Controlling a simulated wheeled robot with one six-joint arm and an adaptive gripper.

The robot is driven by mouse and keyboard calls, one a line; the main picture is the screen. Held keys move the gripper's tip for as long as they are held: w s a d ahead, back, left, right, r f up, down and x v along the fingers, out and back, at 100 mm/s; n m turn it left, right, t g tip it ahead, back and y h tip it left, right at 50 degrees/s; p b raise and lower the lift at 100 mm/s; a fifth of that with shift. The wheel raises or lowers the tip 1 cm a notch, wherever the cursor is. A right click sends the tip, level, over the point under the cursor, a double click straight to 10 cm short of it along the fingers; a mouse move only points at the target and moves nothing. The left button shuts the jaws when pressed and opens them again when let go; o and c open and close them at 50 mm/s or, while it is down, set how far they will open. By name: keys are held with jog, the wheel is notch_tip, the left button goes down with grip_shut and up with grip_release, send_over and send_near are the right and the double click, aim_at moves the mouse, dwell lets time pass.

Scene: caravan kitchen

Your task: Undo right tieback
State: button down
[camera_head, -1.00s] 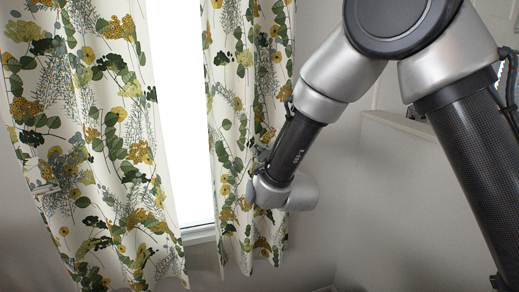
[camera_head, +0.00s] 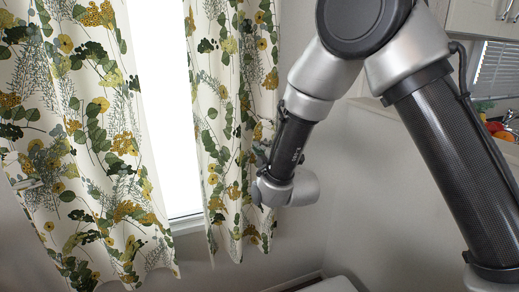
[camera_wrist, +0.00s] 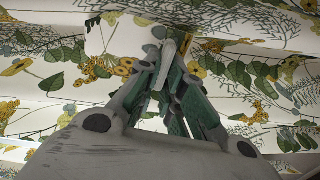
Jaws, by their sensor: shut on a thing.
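The right curtain (camera_head: 240,70), white with a green and yellow floral print, hangs beside the bright window. My gripper (camera_wrist: 172,48) is up against its cloth, with its fingers drawn together. A small pale grey piece (camera_wrist: 168,58) shows between the fingertips; it looks like part of the right tieback, mostly hidden by the fingers. In the head view my wrist covers most of the gripper at the curtain's right edge, so the tieback cannot be made out there. The curtain hangs nearly straight, its lower hem wavy.
The left curtain (camera_head: 75,130) hangs across the window (camera_head: 168,110), with a small pale fitting (camera_head: 28,185) at its left edge. A plain wall panel (camera_head: 400,190) stands right of my gripper. White cabinets (camera_head: 480,20) and fruit (camera_head: 500,130) are at the far right.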

jog(key=shift+f, duration=0.1)
dwell(0.4)
jog(key=c, duration=1.5)
grip_release()
jog(key=shift+c, duration=0.2)
jog(key=v, duration=1.2)
